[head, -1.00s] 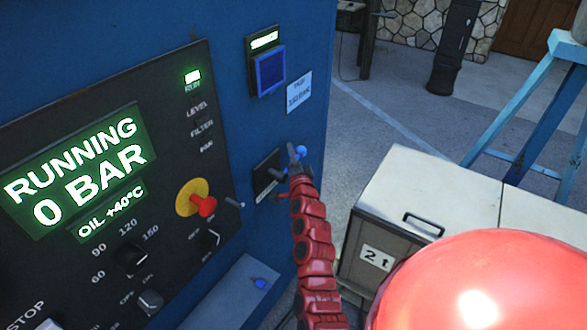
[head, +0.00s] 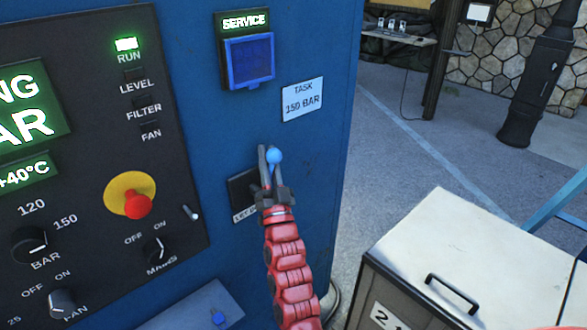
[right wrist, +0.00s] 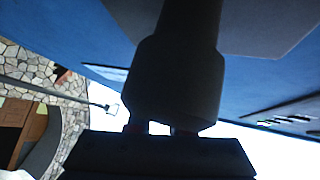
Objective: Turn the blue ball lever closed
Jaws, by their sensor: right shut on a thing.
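The blue ball lever (head: 275,156) stands on the side of the blue cabinet (head: 285,60), its round blue knob at the top. In the head view my right gripper (head: 268,168) reaches up from below with its fingers at the lever, just under the knob, and is shut on it. A dark plate (head: 241,192) with partly hidden lettering sits behind the gripper. The lever's stem is mostly hidden by the fingers. The right wrist view is dark and shows a large shape close to the camera. My left gripper is not in view.
A black control panel (head: 180,215) with a red knob on a yellow disc (head: 133,195) is to the left. A "150 BAR" note (head: 302,100) is above right. A white-topped metal cabinet (head: 455,265) stands at lower right. Open floor lies behind it.

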